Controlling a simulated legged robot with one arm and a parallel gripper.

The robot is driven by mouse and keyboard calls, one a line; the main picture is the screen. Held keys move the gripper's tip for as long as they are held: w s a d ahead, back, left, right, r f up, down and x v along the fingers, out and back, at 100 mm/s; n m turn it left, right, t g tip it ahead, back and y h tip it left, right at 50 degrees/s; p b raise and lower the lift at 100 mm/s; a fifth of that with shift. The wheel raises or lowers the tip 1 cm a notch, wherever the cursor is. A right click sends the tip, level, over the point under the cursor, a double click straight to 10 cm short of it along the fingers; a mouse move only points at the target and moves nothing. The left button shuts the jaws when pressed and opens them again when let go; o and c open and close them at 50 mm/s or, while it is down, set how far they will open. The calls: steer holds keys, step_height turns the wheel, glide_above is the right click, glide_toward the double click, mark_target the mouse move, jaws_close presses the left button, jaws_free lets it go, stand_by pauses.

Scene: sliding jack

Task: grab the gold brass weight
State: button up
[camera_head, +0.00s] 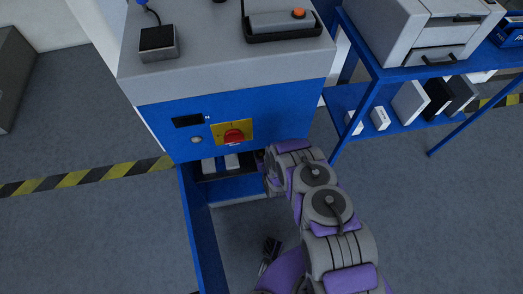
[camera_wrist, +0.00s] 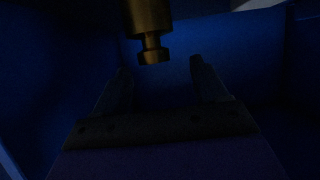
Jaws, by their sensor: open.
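The gold brass weight (camera_wrist: 150,22) shows in the dark wrist view at the top centre. It hangs down from the upper edge and has a wide body, a narrow neck and a small flared foot. Its upper part is out of frame. My gripper (camera_wrist: 160,75) is open, with its two dark fingers apart. The weight's lower end appears between and above the fingertips, with no clear contact. In the head view I cannot make out the weight, and my gripper's tips are hidden by the arm at the blue cabinet's lower opening.
The blue cabinet (camera_head: 160,118) has a red knob (camera_head: 234,137) on a yellow plate. Its open lower bay has blue side walls, which surround my gripper closely. A blue shelf (camera_head: 385,75) with a printer (camera_head: 420,35) stands to the right. The floor at left is clear.

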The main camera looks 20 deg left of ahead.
steer(key=w+a+f+b, duration=0.1)
steer(key=w, duration=0.1)
steer(key=w+a+f+b, duration=0.1)
steer(key=w+f, duration=0.1)
steer(key=shift+a+f, duration=0.1)
steer(key=shift+f, duration=0.1)
steer(key=shift+w+a+b, duration=0.1)
steer(key=shift+w+b, duration=0.2)
steer(key=shift+d+r, duration=0.2)
steer(key=shift+d, duration=0.15)
steer(key=shift+a+f, duration=0.15)
steer(key=shift+a, duration=0.1)
steer(key=c, duration=0.8)
steer(key=shift+d, duration=0.1)
jaws_close()
